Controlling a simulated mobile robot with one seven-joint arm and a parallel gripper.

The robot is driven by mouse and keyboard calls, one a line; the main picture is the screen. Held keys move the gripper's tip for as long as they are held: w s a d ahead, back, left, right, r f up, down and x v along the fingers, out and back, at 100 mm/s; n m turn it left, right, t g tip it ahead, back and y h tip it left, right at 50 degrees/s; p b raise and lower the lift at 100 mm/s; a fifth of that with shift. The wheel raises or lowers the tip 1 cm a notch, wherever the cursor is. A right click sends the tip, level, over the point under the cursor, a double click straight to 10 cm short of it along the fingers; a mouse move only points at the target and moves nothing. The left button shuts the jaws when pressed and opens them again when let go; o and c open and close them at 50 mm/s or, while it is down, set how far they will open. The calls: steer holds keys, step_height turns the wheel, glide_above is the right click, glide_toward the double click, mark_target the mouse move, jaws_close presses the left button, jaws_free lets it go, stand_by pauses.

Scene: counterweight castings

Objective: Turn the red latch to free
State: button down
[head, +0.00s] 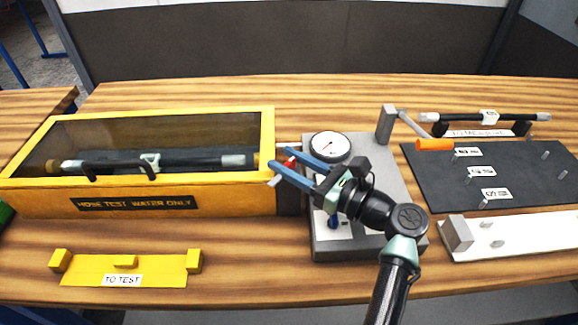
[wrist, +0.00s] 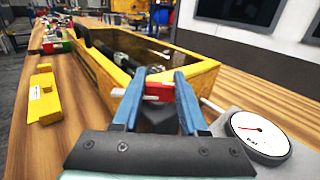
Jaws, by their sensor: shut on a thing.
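The red latch (head: 290,163) is at the right end of the yellow test box (head: 150,183). It also shows in the wrist view as a red bar (wrist: 158,92) between the blue fingers. My gripper (head: 280,165) is shut on the red latch, with one finger on each side of it. A small pale piece sticks out below the latch. The fingers hide part of the latch, so I cannot read its exact setting. Inside the box, under a clear lid, lies a dark hose (head: 190,160) with metal ends.
A grey pump unit with a round gauge (head: 330,146), a blue knob (head: 333,221) and an orange-handled lever (head: 434,144) stands right of the box. A yellow "TO TEST" rest (head: 80,270) lies in front. A dark pegboard (head: 520,190) is at right.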

steer(key=n+g+y+b, duration=0.2)
steer(key=g, duration=0.1)
steer(key=n+g+b, duration=0.1)
steer(key=b, duration=0.1)
steer(key=shift+f+g+y, duration=0.25)
steer(key=shift+g+y, duration=0.05)
steer(key=shift+y, duration=0.1)
steer(key=n+g+b, duration=0.2)
steer(key=b, duration=0.1)
steer(key=shift+g+y, duration=0.3)
steer(key=shift+y, duration=0.1)
steer(key=shift+r+n+g+b, duration=0.1)
steer(key=shift+n+g+b, duration=0.85)
steer(key=shift+b, duration=0.6)
steer(key=shift+c, duration=2.2)
jaws_free()
steer(key=shift+a, duration=0.1)
steer(key=shift+r, duration=0.1)
steer(key=shift+r+p, duration=0.1)
steer(key=shift+p, duration=0.25)
